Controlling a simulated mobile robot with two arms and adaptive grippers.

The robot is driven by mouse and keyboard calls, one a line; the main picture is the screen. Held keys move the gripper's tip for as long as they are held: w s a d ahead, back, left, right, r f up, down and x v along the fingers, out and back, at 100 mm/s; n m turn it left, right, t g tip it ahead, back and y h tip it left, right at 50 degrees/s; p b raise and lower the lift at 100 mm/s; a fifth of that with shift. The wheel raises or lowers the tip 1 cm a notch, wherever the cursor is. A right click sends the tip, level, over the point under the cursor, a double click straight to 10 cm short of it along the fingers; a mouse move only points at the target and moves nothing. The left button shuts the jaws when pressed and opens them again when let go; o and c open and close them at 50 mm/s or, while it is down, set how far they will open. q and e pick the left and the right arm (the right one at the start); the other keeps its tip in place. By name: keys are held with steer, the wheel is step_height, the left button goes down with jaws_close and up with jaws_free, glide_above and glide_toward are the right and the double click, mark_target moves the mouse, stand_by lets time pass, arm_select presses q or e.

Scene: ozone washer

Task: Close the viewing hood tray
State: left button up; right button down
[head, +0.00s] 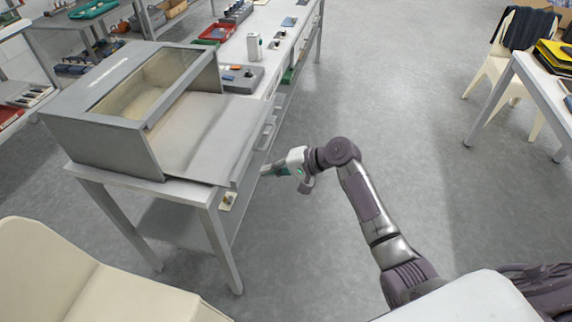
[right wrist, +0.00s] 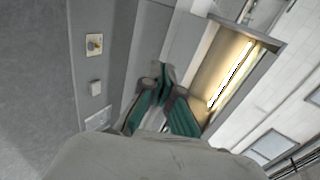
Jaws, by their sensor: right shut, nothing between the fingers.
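The viewing hood (head: 110,148) is a grey metal box with a sloped glass window, standing on a bench at the left of the head view. Its tray (head: 212,148) sticks out to the right, with a handle (head: 266,133) on its outer side. My right gripper (head: 268,169) is shut and empty, just beyond the tray's outer edge at the near end. In the right wrist view its teal fingers (right wrist: 162,80) are close in front of grey panels, and the hood's lit interior (right wrist: 228,78) shows to their right. I cannot tell whether the fingertips touch the tray. My left gripper is out of view.
A long bench (head: 290,45) with a red bin (head: 217,32) and small devices runs away behind the hood. A cream chair (head: 80,275) stands at the near left.

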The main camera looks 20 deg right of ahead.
mark_target(245, 170)
steer(key=w+a, duration=0.2)
steer(key=a, duration=0.1)
steer(key=shift+w+a+p, duration=0.2)
steer(key=shift+a+p, duration=0.1)
steer(key=shift+f, duration=0.1)
